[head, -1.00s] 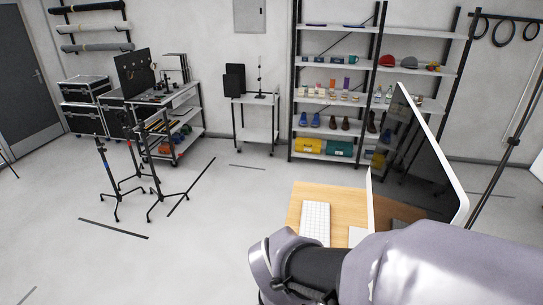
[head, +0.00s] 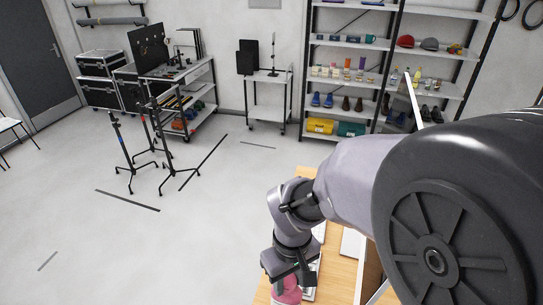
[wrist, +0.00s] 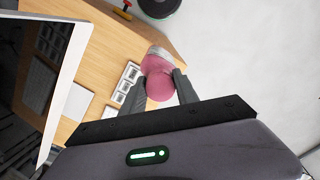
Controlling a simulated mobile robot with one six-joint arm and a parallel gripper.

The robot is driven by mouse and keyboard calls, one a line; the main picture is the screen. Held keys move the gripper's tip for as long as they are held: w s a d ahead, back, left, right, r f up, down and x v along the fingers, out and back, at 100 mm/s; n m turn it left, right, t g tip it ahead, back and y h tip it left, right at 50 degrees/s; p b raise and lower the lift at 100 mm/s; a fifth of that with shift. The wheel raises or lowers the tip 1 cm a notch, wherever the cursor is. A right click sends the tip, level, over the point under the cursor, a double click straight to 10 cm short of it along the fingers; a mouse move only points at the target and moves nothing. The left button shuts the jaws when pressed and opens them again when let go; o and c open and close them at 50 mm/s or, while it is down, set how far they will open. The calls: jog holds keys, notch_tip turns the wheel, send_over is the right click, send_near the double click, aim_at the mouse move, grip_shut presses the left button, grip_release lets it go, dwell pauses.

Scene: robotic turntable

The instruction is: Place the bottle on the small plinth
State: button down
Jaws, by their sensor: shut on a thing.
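A pink bottle (wrist: 157,72) with a pale, clear-looking end (wrist: 158,51) is between the two dark fingers of my gripper (wrist: 160,84), which is shut on it. In the head view my gripper (head: 288,272) points down near the front of the wooden desk, and the pink bottle (head: 287,290) shows below it at the picture's bottom edge. I cannot tell from these views how high the bottle is above the desk. I cannot make out the small plinth for certain; a dark round thing (wrist: 158,5) is cut off at the top of the wrist view.
The wooden desk (wrist: 105,38) holds a white keyboard (wrist: 127,80) close beside the bottle. A large monitor (wrist: 62,85) stands at the left in the wrist view. A small red and yellow thing (wrist: 122,10) lies near the desk's far edge. Shelves (head: 340,62) stand behind.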

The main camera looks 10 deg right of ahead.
jog(key=w+d+f+p, duration=0.1)
jog(key=w+d+f, duration=0.2)
jog(key=f, duration=0.1)
jog(key=shift+w+d+f, duration=0.15)
jog(key=shift+w+d, duration=0.1)
jog(key=shift+w, duration=0.05)
jog(key=c, duration=0.9)
grip_release()
